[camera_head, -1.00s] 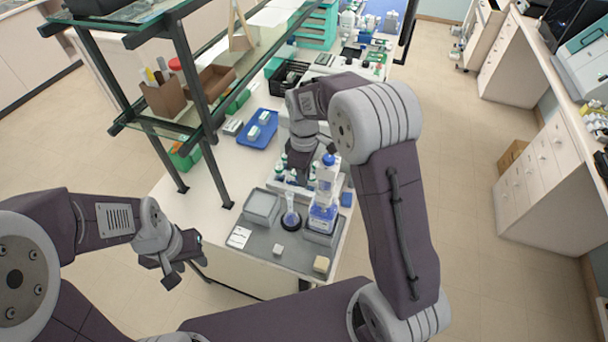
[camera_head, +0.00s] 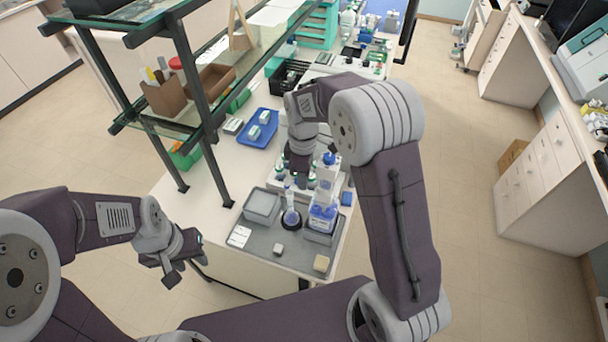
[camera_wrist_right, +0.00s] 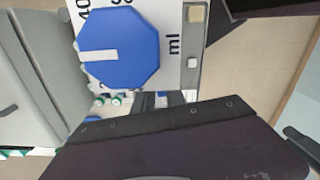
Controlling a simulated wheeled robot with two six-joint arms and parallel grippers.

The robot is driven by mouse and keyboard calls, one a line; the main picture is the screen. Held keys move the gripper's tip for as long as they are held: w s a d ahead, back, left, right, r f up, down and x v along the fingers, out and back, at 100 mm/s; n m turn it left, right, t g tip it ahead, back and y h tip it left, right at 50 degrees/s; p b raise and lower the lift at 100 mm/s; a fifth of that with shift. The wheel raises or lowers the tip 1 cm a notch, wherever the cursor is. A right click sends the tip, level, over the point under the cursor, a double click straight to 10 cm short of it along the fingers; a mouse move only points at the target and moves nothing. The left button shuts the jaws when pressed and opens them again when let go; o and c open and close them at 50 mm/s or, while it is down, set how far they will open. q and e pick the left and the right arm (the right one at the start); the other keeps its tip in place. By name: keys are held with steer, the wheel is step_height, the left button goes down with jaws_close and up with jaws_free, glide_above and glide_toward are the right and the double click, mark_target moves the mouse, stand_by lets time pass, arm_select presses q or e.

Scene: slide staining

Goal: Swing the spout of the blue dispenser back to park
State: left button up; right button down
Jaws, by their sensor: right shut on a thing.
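The blue dispenser (camera_head: 323,215) stands upright in a grey tray near the front right of the bench. Its blue knob (camera_wrist_right: 120,48) and the white body with printed scale fill the top of the right wrist view. My right gripper (camera_head: 300,172) is just left of the dispenser's upper part, shut on what appears to be its spout; the contact is largely hidden by the gripper and arm. A flask with blue liquid (camera_head: 291,218) stands on a dark round base below and left of it. My left gripper (camera_head: 183,268) is open and empty, off the bench's left front edge.
A grey mat (camera_head: 275,250) carries a grey tray (camera_head: 262,206), a white card (camera_head: 239,236) and small blocks. Capped bottles stand behind the dispenser. A blue tray (camera_head: 258,128) lies further back. A glass-shelved rack (camera_head: 207,130) rises along the left side.

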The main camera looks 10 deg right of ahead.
steer(key=s+d+n, duration=0.2)
steer(key=s+n, duration=0.6)
steer(key=n, duration=0.8)
steer(key=shift+p, duration=0.3)
steer(key=shift+s+d+f, duration=0.1)
steer(key=shift+d, duration=0.05)
steer(key=c, duration=1.6)
jaws_free()
steer(key=shift+o, duration=1.2)
